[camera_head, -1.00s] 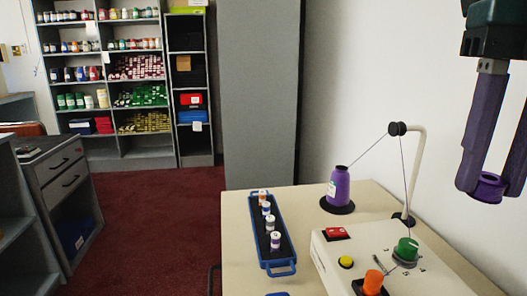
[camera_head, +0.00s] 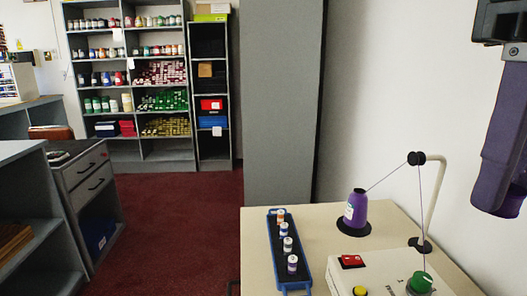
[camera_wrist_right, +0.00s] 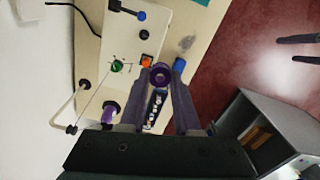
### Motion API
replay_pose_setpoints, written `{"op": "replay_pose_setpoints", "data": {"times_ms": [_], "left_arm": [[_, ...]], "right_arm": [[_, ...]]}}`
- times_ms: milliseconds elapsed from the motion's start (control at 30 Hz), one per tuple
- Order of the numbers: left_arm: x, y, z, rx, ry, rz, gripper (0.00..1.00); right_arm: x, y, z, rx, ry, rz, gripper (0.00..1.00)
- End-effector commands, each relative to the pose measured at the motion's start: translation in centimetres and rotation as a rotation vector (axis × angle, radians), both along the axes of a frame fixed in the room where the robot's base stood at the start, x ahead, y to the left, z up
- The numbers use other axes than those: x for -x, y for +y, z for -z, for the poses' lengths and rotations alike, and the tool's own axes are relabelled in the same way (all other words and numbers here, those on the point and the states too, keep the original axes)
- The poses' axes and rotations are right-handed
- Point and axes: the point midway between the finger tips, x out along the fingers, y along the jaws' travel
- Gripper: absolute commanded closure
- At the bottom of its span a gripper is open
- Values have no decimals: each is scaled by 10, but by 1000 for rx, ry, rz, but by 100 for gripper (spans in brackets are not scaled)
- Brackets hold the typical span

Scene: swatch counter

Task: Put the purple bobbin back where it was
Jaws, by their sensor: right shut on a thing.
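My right gripper (camera_head: 500,195) is at the right edge of the head view, partly cut off. It is shut on a purple bobbin (camera_head: 514,206), held in the air by the fingertips. In the right wrist view the purple bobbin (camera_wrist_right: 160,74) is a ring between the fingers, its hole facing the camera. A blue tray (camera_head: 274,255) with a dark inside lies on the table, holding several small bobbins in a row, with orange, blue and purple colours. In the wrist view the tray shows beyond the fingers.
A winding machine (camera_head: 385,278) with a green knob (camera_head: 421,281) and red switch (camera_head: 352,261) stands at the right of the table (camera_head: 262,217). A purple thread cone (camera_head: 356,208) stands behind it; its thread runs over a bent guide arm (camera_head: 437,200). Shelves (camera_head: 165,155) stand far back.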

Motion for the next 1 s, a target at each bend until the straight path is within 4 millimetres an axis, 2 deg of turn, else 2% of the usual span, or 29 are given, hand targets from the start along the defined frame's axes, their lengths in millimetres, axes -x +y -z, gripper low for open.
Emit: {"op": "replay_pose_setpoints", "data": {"times_ms": [167, 233, 467, 1000], "left_arm": [[0, -2, -9, 6, 0, -4, 0], [1, -2, -33, 7, 4, -5, 0], [0, -2, -99, 8, 0, -6, 0], [0, 0, -285, 0, -1, 0, 0]], "right_arm": [[2, 4, -10, 1, 1, 300, 100], [5, 4, -34, 1, 3, 316, 100], [14, 5, -94, 1, 6, 313, 100], [42, 5, -270, 1, 7, 311, 100]]}}
